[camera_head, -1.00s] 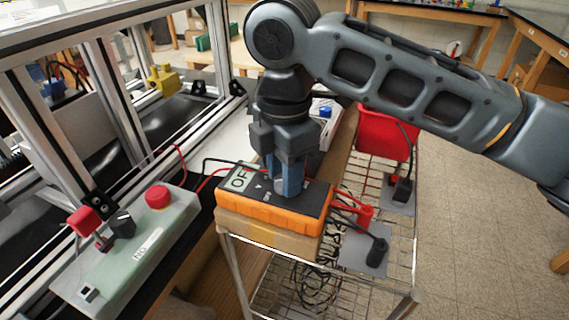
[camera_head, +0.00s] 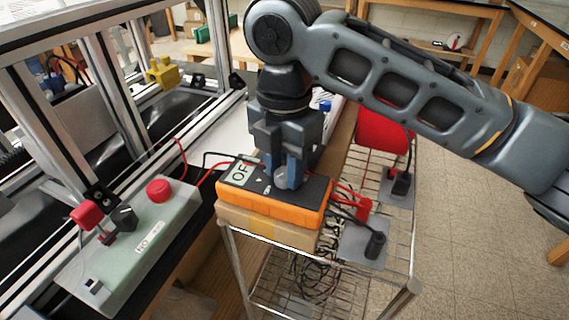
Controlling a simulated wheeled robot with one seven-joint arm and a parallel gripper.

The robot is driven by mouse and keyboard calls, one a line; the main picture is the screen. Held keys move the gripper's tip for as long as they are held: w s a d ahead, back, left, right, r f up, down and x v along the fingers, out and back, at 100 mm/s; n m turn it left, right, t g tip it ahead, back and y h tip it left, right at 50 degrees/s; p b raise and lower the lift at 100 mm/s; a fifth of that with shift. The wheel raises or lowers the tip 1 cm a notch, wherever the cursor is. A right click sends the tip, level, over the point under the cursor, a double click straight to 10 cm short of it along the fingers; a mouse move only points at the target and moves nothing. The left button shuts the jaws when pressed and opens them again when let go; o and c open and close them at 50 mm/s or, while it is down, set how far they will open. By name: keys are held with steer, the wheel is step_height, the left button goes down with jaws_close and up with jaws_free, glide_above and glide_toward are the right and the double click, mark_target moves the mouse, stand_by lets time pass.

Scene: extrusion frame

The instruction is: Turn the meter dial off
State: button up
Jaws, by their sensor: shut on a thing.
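The orange and black meter (camera_head: 268,208) lies face up on a cardboard-coloured block on top of a wire cart. Its display (camera_head: 242,173) at the left end reads "OF", with the rest cut off or hidden. The round grey dial (camera_head: 283,181) is on the meter's face, partly covered by my fingers. My gripper (camera_head: 284,178) points down from above with its blue fingers on either side of the dial and is shut on it. The dial's pointer cannot be made out.
A pale green control box (camera_head: 140,245) with a red button (camera_head: 159,190) and black knob stands left. Red and black probe leads (camera_head: 365,213) plug in at the meter's right. The metal extrusion frame (camera_head: 112,90) rises at left. A red bin (camera_head: 382,132) stands behind.

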mark_target(285, 173)
steer(key=o, duration=1)
steer(key=shift+o, duration=0.2)
steer(key=shift+r, duration=0.1)
step_height(285, 173, up, 8)
steer(key=shift+f, duration=0.15)
